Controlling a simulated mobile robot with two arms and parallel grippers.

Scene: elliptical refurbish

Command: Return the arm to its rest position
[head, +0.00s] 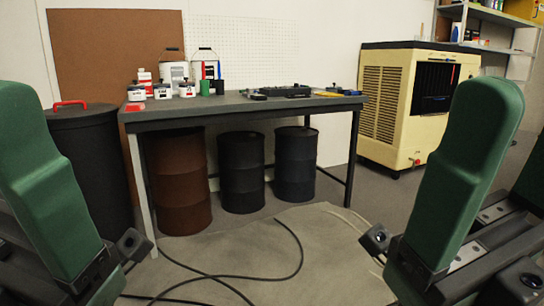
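My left gripper (32,150) stands up at the left edge of the head view. One broad green finger shows above a dark base; the rest is cut off by the frame, so its opening cannot be judged. My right gripper (515,150) stands up at the right edge. Its near green finger and part of a second one show, with a gap and metal rail pieces between them. Nothing shows in that gap. Both grippers are close to the camera and apart from the furniture.
A dark workbench (240,104) holds paint cans, jars and tools. Several drums, including a rusty barrel (180,185), stand beneath it. A red-handled bin (92,155) is at left, a cream cooler (390,95) at right. Black cable (300,255) lies on the floor mat (340,250).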

